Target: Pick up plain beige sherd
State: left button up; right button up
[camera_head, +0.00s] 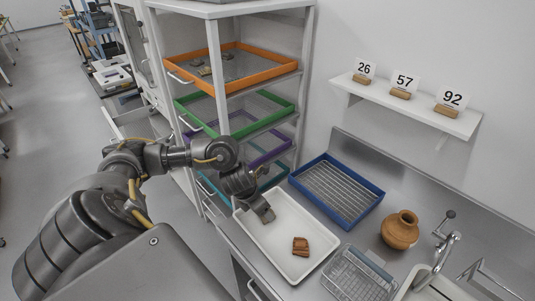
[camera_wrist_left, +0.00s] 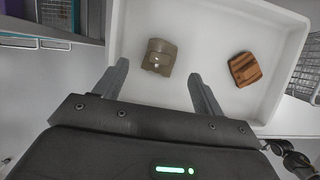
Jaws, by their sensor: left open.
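A plain beige sherd (camera_wrist_left: 159,57) lies on the white tray (camera_wrist_left: 225,30), just beyond my left fingertips in the left wrist view. In the head view it is hidden by my left gripper. A striped reddish-brown sherd (camera_wrist_left: 245,69) lies to its right on the tray, and shows in the head view (camera_head: 300,246) near the tray's front right. My left gripper (camera_wrist_left: 160,72) is open and empty over the white tray, its two fingers framing the beige sherd from the near side. It also shows in the head view (camera_head: 264,211). My right gripper is not in view.
A shelf rack with orange (camera_head: 231,83), green, purple and teal trays stands behind my left arm. A blue tray (camera_head: 337,190) with a wire rack, a clay pot (camera_head: 400,230), a wire basket (camera_head: 358,275) and a tap (camera_head: 447,244) lie right of the white tray.

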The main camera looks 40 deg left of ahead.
pick_arm(q)
jog(key=shift+p+x, duration=0.5)
jog(key=shift+x, duration=2.1)
jog(key=shift+r, duration=0.1)
jog(key=c, duration=1.1)
